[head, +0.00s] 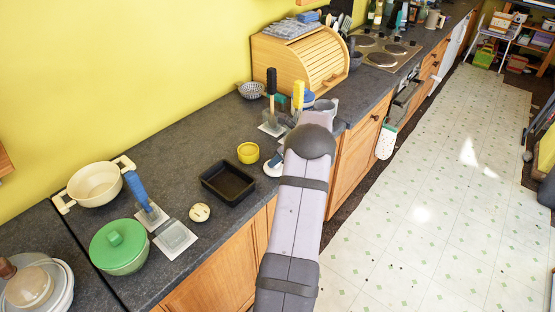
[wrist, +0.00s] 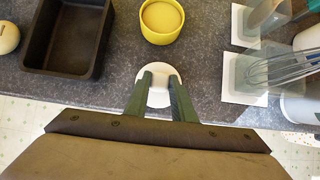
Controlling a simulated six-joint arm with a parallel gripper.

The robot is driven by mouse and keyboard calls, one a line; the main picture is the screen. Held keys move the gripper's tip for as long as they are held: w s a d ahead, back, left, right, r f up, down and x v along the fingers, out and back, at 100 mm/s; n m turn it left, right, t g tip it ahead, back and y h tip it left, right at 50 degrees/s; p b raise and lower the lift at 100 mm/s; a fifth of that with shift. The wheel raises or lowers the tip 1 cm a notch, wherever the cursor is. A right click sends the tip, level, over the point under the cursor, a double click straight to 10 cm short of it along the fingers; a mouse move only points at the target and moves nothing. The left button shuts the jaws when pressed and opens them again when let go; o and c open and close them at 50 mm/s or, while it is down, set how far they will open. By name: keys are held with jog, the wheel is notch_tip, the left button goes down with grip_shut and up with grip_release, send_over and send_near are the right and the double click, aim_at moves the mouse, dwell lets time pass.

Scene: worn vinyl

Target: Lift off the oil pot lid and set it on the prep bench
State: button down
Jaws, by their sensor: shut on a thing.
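A white round lid (wrist: 157,99) with a pale raised grip lies between the fingers of my gripper (wrist: 161,80) in the wrist view. The gripper is shut on that grip. In the head view the lid (head: 270,169) shows partly beside my arm, near the front edge of the dark grey worktop (head: 215,140). I cannot tell whether it touches the worktop. A small yellow pot (wrist: 162,20) stands uncovered just beyond the gripper, with a yellow-orange surface inside; it also shows in the head view (head: 248,153). My arm hides most of the gripper there.
A black rectangular tray (head: 228,182) lies left of the yellow pot. A whisk (wrist: 285,66) and white-based holders (wrist: 243,86) stand close on the right in the wrist view. A green lidded pot (head: 119,247) and a cream pan (head: 95,184) are further left.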

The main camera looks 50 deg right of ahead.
jog(key=shift+f, duration=0.1)
jog(key=c, duration=1.4)
grip_release()
jog(key=shift+s, duration=0.1)
jog(key=p+v, duration=0.3)
jog(key=v, duration=0.4)
jog(key=shift+s+r, duration=0.2)
jog(key=shift+r, duration=0.15)
dwell(0.4)
jog(key=shift+r, duration=0.1)
dwell(0.4)
jog(key=b+v, duration=0.2)
jog(key=v, duration=0.5)
jog(key=shift+b, duration=0.3)
